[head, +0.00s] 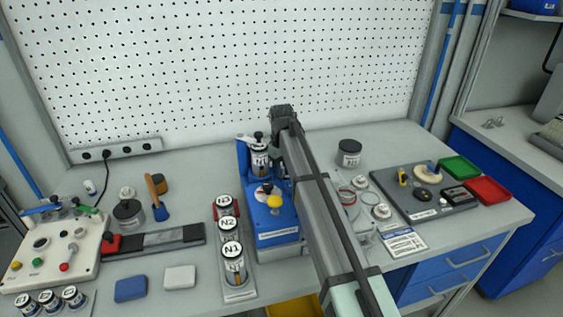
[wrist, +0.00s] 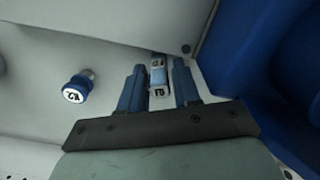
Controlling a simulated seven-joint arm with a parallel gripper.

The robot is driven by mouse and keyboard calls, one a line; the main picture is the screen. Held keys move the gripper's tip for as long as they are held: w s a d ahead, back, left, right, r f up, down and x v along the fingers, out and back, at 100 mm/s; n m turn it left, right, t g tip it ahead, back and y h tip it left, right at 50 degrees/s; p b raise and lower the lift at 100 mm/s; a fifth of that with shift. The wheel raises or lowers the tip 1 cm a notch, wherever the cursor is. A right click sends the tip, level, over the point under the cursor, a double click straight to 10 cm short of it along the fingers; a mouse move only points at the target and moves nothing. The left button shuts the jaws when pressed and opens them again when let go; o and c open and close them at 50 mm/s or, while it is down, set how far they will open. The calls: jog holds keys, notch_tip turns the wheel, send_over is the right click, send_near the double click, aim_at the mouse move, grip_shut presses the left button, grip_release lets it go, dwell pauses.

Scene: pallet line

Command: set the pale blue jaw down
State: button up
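In the wrist view, a small pale blue jaw (wrist: 158,78) with dark lettering on white labels lies between the two blue fingers of my gripper (wrist: 158,72). A narrow strip of light surface shows on each side of it, so the fingers look parted and not pressed on it. Whether its underside touches the surface is hard to tell. In the head view, my arm runs up over the middle of the bench; my fingers and the jaw cannot be made out there.
A blue-capped piece marked K2 (wrist: 75,88) lies left of my fingers; a dark blue wall (wrist: 262,60) rises on the right. On the bench are a blue fixture (head: 272,222), jars in a rack (head: 240,295), a grey tray (head: 425,211), and green (head: 460,168) and red (head: 489,191) bins.

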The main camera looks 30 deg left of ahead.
jog(key=shift+f, duration=0.5)
grip_shut()
